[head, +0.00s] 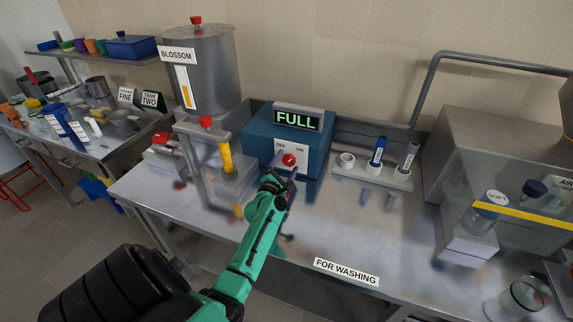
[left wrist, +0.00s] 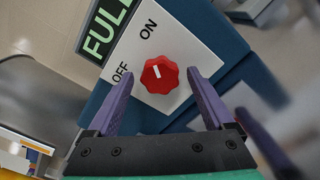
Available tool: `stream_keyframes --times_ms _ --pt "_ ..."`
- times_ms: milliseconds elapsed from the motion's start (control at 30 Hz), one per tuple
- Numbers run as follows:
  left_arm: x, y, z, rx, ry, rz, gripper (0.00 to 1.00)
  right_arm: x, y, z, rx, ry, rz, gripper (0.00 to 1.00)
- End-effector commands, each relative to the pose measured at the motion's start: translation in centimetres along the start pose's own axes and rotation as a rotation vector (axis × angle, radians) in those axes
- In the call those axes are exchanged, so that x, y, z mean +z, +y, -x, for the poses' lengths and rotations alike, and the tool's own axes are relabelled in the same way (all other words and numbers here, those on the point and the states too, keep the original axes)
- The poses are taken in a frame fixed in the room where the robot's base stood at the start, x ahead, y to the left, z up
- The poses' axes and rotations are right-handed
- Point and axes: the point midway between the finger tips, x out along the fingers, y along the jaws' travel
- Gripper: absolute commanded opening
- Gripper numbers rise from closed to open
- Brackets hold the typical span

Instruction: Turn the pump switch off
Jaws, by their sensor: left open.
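The pump switch is a red knob (head: 289,160) on the white plate of a blue box (head: 258,143) with a green FULL display (head: 297,119). In the left wrist view the red knob (left wrist: 158,74) has a short white mark that appears to point toward ON, with OFF to its left. My left gripper (head: 281,175) is in front of the plate. In the left wrist view its purple fingers (left wrist: 158,76) are open, one on each side of the knob, with gaps between. Nothing is held. My right gripper is not in view.
A steel BLOSSOM tank (head: 208,72) stands left of the box. A white rack (head: 372,177) with bottles stands to the right. The steel bench (head: 330,225) is mostly clear in front.

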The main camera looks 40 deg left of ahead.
Motion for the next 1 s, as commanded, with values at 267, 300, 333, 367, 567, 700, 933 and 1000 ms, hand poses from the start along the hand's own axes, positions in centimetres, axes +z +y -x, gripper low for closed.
stream_keyframes --times_ms 267,300,333,367,567,700,933,1000 --pt "0.0 -0.02 0.05 0.0 0.0 0.0 0.44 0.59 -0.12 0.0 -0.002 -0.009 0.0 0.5" --pt "-0.01 -0.02 0.05 0.0 0.0 0.0 0.29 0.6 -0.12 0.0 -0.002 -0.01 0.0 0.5" --pt "-0.01 -0.02 0.05 -0.001 0.0 0.0 0.17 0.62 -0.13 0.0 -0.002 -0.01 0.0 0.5" --pt "-0.01 -0.03 0.06 -0.001 0.0 0.0 0.06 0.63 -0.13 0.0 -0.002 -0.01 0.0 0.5" --pt "-0.01 -0.04 0.07 -0.001 0.0 0.007 0.0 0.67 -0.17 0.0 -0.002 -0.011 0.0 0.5" --pt "-0.02 -0.03 0.08 -0.001 0.0 0.034 0.0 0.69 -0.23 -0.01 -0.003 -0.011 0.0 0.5" --pt "0.03 -0.06 0.08 -0.001 0.0 0.149 0.0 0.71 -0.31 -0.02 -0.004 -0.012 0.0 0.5" --pt "0.02 -0.06 0.08 -0.001 0.0 0.201 0.0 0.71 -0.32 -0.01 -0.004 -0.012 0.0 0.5"
